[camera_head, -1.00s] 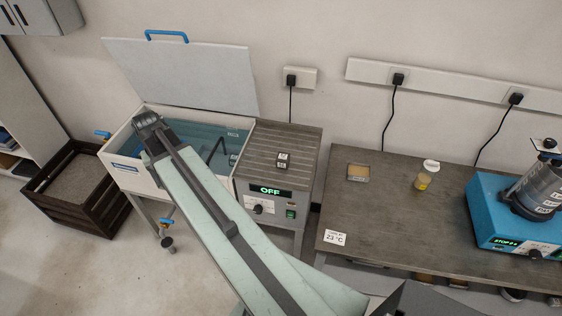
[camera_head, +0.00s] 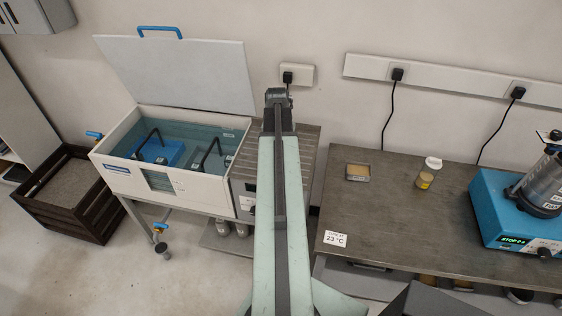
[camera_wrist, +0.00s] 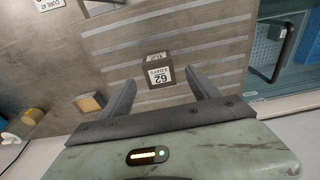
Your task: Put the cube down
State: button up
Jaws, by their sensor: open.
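In the wrist view a small dark grey cube (camera_wrist: 157,72) with a white label reading "62" stands on the grooved grey top (camera_wrist: 215,30) of the unit beside the bath. My gripper (camera_wrist: 160,76) is open, with one finger on each side of the cube in the picture. I cannot tell whether a finger touches it. In the head view my arm reaches over the grooved top (camera_head: 308,140) and hides the cube and the fingers.
The open water bath (camera_head: 165,183) with blue racks inside stands left of my arm, its lid raised. On the right bench (camera_head: 390,222) are a small tan block (camera_head: 357,172), a yellowish bottle (camera_head: 425,177) and a blue machine (camera_head: 497,215). A wooden crate (camera_head: 80,200) stands far left.

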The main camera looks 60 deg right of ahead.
jog(key=f+b, duration=0.5)
jog(key=shift+w+d+f, duration=0.15)
jog(key=shift+w+d, duration=0.1)
jog(key=shift+d, duration=0.15)
jog(key=shift+r, duration=0.2)
grip_shut()
jog(key=shift+r, duration=0.15)
